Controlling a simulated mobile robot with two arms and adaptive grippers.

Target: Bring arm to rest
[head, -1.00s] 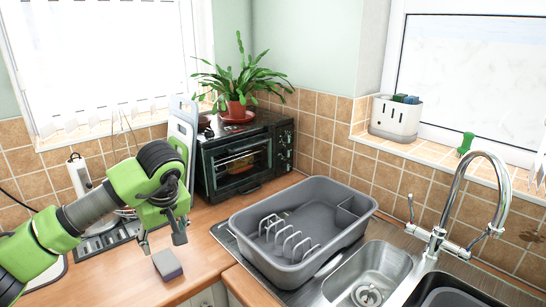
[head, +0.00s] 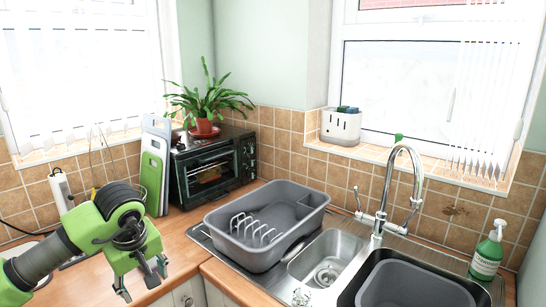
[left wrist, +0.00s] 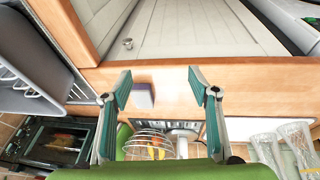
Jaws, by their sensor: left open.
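My left arm comes in from the left in the head view. Its green gripper (head: 143,283) is low in the picture, over the wooden worktop (head: 181,250), with its fingers pointing down. The fingers are apart and hold nothing. In the left wrist view the gripper (left wrist: 160,90) shows two spread teal-lined fingers. A grey-purple sponge (left wrist: 143,95) lies on the worktop beyond them, in line with the gap and apart from both fingers. I cannot make out the sponge in the head view. My right gripper is in neither view.
A grey dish tub (head: 262,252) stands beside the steel sink (head: 327,257) and tap (head: 417,178). Behind the arm are a black toaster oven (head: 212,165), chopping boards (head: 155,170) and a potted plant (head: 207,105). A green soap bottle (head: 487,255) stands at right.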

